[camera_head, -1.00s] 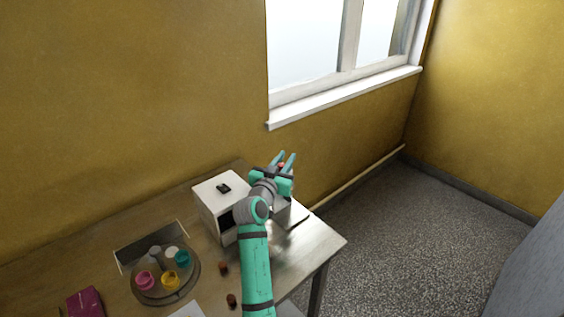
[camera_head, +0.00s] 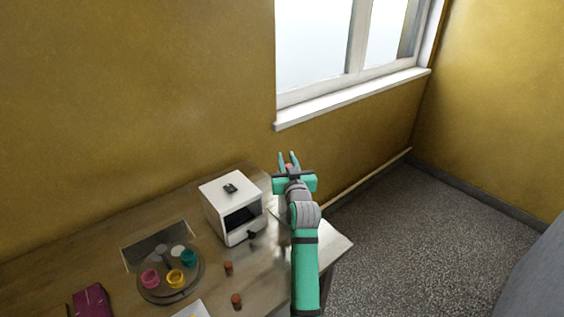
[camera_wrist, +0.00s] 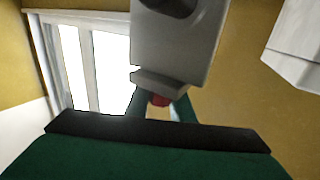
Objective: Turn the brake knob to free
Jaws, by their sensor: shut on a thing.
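A small red knob-like part (camera_wrist: 160,99) shows in the wrist view under the lip of a grey housing (camera_wrist: 180,45). My gripper (camera_wrist: 160,108) has its teal fingers on both sides of this red part and is shut on it. In the head view my gripper (camera_head: 289,161) is at the table's far right corner, with a bit of red (camera_head: 289,168) between the fingers. My arm hides most of what stands below it there. I cannot read any mark for the knob's setting.
A white box machine (camera_head: 232,203) with a dark front opening stands left of my arm; a black knob (camera_head: 252,235) is on its front. A round tray (camera_head: 150,292) with coloured cups and small brown pieces (camera_head: 228,267) lie on the table (camera_head: 215,170).

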